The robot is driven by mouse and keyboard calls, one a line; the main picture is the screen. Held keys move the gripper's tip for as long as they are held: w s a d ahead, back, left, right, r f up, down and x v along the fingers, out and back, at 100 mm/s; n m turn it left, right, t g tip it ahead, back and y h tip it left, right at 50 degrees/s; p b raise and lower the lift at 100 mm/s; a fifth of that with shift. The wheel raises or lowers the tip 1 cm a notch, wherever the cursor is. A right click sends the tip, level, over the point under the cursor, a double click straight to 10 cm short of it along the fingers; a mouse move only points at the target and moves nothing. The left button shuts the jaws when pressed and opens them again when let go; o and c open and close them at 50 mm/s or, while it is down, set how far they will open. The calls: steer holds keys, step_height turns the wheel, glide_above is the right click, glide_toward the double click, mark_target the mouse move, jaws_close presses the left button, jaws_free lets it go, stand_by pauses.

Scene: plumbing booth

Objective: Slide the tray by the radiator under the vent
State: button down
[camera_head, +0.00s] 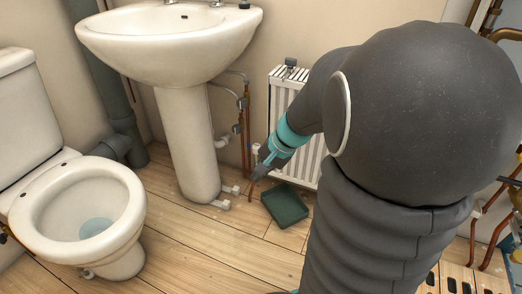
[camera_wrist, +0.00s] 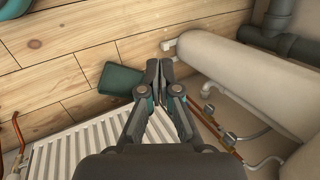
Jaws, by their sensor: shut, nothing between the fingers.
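The dark green tray (camera_head: 285,206) lies flat on the wooden floor in front of the white radiator (camera_head: 286,95), and looks empty. In the wrist view the tray (camera_wrist: 119,80) is left of my fingertips, partly hidden by them. My gripper (camera_head: 254,178) is shut and empty, low beside the radiator's left end, up and left of the tray in the head view. Its fingers (camera_wrist: 153,72) are together in the wrist view. I cannot tell whether they touch the tray. A small grey piece (camera_head: 291,63) sits at the radiator's top; I cannot tell whether it is the vent.
The sink pedestal (camera_head: 187,140) stands left of my gripper, with white pipe ends at its foot. Copper pipes (camera_head: 242,125) and a valve run between the pedestal and radiator. The toilet (camera_head: 85,215) is at the left. Floor in front of the tray is clear.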

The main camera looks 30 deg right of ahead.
steer(key=w+d+f+m+t+y+p, duration=0.1)
steer(key=w+d+f+m+t, duration=0.3)
steer(key=d+f+m, duration=1.05)
steer(key=s+d+f+m+h, duration=0.1)
steer(key=s+d+f+m, duration=0.2)
steer(key=d+f, duration=0.35)
steer(key=s+d+f+m+h+p, duration=0.15)
steer(key=d+f, duration=0.25)
steer(key=f, duration=0.5)
steer(key=s+d+f+m, duration=0.35)
steer(key=d+f, duration=0.25)
steer(key=f, duration=0.2)
steer(key=b, duration=0.1)
glide_toward(306, 215)
steer(key=shift+t, duration=0.4)
steer(key=f, duration=0.2)
steer(key=s+f, duration=0.1)
steer(key=f, duration=0.1)
steer(key=shift+a, duration=0.2)
steer(key=w, duration=0.2)
steer(key=w+a, duration=0.1)
steer(key=shift+w+f, duration=0.15)
steer(key=shift+f, duration=0.1)
steer(key=shift+w+a, duration=0.1)
steer(key=shift+w, duration=0.5)
steer(key=shift+b, duration=0.3)
